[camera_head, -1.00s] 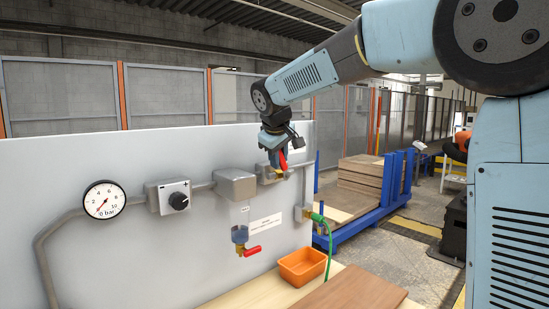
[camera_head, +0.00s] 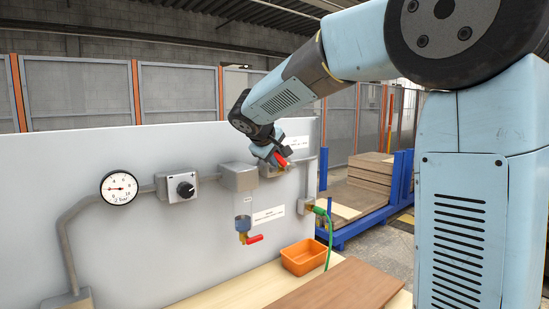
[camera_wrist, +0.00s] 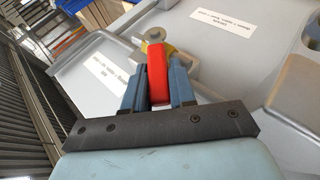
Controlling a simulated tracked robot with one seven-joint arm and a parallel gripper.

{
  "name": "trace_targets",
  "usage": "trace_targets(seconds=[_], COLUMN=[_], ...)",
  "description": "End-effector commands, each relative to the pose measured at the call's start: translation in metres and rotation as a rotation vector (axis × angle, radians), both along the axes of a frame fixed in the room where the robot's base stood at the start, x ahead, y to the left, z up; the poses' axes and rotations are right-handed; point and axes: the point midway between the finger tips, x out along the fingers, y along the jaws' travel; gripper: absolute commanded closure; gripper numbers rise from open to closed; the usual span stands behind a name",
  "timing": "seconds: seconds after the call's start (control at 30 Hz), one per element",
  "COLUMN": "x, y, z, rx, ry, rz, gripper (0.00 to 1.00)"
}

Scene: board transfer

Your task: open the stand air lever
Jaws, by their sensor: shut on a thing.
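The stand is a light grey panel (camera_head: 150,235) with grey pipes and valves. A red lever (camera_head: 281,161) sits on a brass valve at the panel's upper right. My gripper (camera_head: 272,156) is at this lever. In the wrist view the red lever (camera_wrist: 157,76) stands between the two blue fingers of my gripper (camera_wrist: 158,85), which are shut on it. The brass valve body and a round metal bolt show just beyond the fingers. The round gauge (camera_head: 119,188) at the left has a red needle pointing left.
An orange bin (camera_head: 304,257) and a brown board (camera_head: 340,286) lie on the bench. A green hose (camera_head: 328,235) hangs at the panel's right edge.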

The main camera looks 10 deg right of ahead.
Motion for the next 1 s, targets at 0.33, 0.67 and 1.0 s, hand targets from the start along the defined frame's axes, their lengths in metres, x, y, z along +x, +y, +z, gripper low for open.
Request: trace_targets(seconds=[0.33,0.67,1.0], x=[0.001,0.001,-0.019], y=[-0.001,0.000,0.014], z=[-0.002,0.000,0.021], rx=[0.001,0.001,0.001], ry=[0.003,0.000,-0.003], rz=[-0.002,0.001,0.005], gripper=[0.66,0.53,0.53])
